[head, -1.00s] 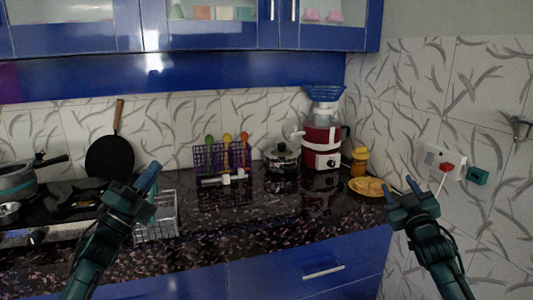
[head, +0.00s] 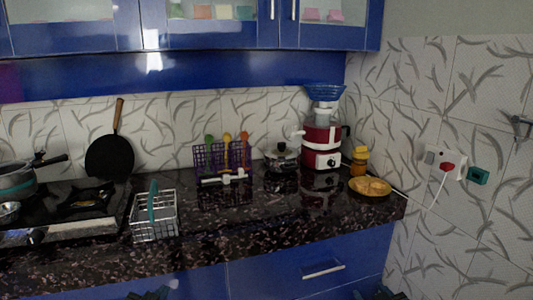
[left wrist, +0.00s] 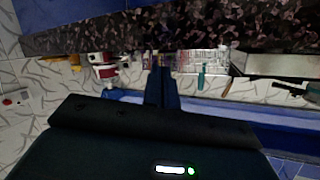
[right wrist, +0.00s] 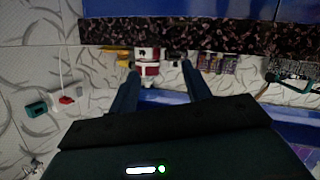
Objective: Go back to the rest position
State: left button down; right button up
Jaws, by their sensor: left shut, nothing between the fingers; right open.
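My left gripper (head: 148,294) shows only as a dark sliver at the bottom edge of the head view, below the counter. In the left wrist view my left gripper (left wrist: 161,72) has its fingers together with nothing between them. My right gripper (head: 380,293) also just shows at the bottom edge of the head view, in front of the blue cabinets. In the right wrist view my right gripper (right wrist: 160,70) has its fingers spread apart and empty. Most of both arms is out of the head view.
The dark speckled counter (head: 250,232) holds a wire basket (head: 155,222), a purple utensil rack (head: 212,160), a lidded pot (head: 282,157), a red appliance (head: 322,145) and a yellow plate (head: 369,188). A black pan (head: 109,157) leans on the wall. Blue drawers (head: 310,265) are below.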

pick_arm(q)
jog(key=s+d+f+g+h, duration=0.1)
jog(key=s+d+f, duration=0.2)
jog(key=s, duration=0.6)
jog(key=s+d+f+g, duration=0.1)
jog(key=s+d+f, duration=0.2)
jog(key=s, duration=0.6)
jog(key=s+d+f+g+h, duration=0.1)
jog(key=s+d+f+g, duration=0.1)
jog(key=s+d, duration=0.3)
jog(key=s+f, duration=0.1)
jog(key=s, duration=0.3)
jog(key=shift+d+f+n+h, duration=0.2)
jog(key=shift+n+h, duration=0.1)
jog(key=shift+n, duration=0.1)
pick_arm(e)
jog(key=s+a+f+g+y, duration=0.1)
jog(key=s+a+f, duration=0.2)
jog(key=s, duration=0.6)
jog(key=s+a+f+g, duration=0.1)
jog(key=s+a+f, duration=0.2)
jog(key=s, duration=0.6)
jog(key=s+a+f+g+y, duration=0.1)
jog(key=s+a+f+g, duration=0.1)
jog(key=s+a, duration=0.3)
jog(key=s+f, duration=0.1)
jog(key=s, duration=0.3)
jog(key=shift+a+f+m+y, duration=0.2)
jog(key=shift+m+y, duration=0.1)
jog(key=shift+m, duration=0.1)
